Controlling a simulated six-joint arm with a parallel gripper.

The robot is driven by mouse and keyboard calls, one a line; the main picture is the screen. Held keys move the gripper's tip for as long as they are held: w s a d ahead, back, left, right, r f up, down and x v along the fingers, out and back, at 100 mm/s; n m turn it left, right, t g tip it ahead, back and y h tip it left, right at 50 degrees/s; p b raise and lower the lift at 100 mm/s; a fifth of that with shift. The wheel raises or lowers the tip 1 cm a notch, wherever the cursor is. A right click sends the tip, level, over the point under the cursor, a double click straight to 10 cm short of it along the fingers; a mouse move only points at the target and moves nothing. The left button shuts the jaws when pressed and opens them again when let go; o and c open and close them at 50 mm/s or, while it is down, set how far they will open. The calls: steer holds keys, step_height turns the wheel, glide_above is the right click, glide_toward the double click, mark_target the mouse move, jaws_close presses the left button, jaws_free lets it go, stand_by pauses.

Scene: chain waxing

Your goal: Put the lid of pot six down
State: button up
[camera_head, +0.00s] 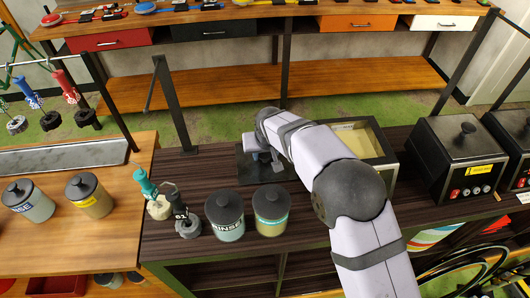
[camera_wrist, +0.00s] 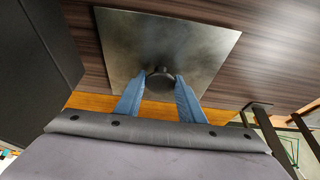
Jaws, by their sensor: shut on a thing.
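The lid is a square dark metal plate (camera_head: 248,172) with a round black knob, seen just left of the open pot in the head view. In the wrist view the lid (camera_wrist: 130,45) fills the upper middle, with its knob (camera_wrist: 160,78) between my blue fingers. My gripper (camera_wrist: 160,82) is shut on the knob; it also shows in the head view (camera_head: 262,153), partly hidden by my arm. The lid looks level over the dark tabletop; I cannot tell whether it touches. The open pot (camera_head: 388,159), with yellowish contents, is partly hidden behind my arm.
Two lidded black pots (camera_head: 462,150) stand at the right. A rinse jar (camera_head: 225,215), another jar (camera_head: 271,212) and two brush-like tools (camera_head: 159,206) stand in front of the lid at left. A dark post (camera_head: 175,105) rises behind left. Dark tabletop (camera_head: 215,168) is bare left of the lid.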

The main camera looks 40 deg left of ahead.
steer(key=shift+f, duration=0.1)
steer(key=o, duration=1.2)
steer(key=shift+r, duration=0.25)
steer(key=b+v, duration=0.3)
steer(key=v, duration=0.9)
steer(key=shift+f+b, duration=0.1)
steer(key=shift+b, duration=0.3)
